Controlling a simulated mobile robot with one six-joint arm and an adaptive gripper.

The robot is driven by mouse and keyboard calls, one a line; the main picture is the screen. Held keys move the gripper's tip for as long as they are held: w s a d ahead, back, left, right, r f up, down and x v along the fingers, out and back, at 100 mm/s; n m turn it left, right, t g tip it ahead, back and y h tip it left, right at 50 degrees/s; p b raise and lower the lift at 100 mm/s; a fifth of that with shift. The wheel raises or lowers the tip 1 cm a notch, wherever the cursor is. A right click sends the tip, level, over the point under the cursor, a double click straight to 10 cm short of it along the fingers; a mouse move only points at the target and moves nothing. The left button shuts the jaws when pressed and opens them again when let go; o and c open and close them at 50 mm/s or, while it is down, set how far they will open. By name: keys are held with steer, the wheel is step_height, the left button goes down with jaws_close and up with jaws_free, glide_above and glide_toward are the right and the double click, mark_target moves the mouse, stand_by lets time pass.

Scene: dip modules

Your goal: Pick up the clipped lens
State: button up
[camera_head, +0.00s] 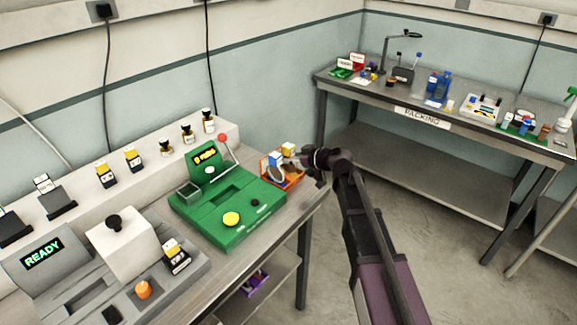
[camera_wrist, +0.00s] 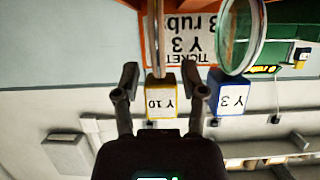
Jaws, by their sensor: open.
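In the wrist view, two lenses hang from block-shaped clips. In the head view the blue-topped block (camera_head: 275,158) and yellow-topped block (camera_head: 288,149) stand at the orange tray (camera_head: 291,184). My gripper (camera_wrist: 160,78) is open, its fingers on either side of the yellow block with gaps visible. In the head view my gripper (camera_head: 311,160) is beside the tray; its fingers are hard to make out.
A ticket reading Y 3 ruby (camera_wrist: 198,42) shows behind the lenses. A green station (camera_head: 205,222) with a yellow button stands left of the tray. The bench's right edge is close by.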

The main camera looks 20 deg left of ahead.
mark_target(285, 169)
steer(key=shift+b+x, duration=0.55)
steer(key=shift+x, duration=1.35)
steer(key=shift+s, duration=0.1)
steer(key=shift+d, duration=0.1)
jaws_close()
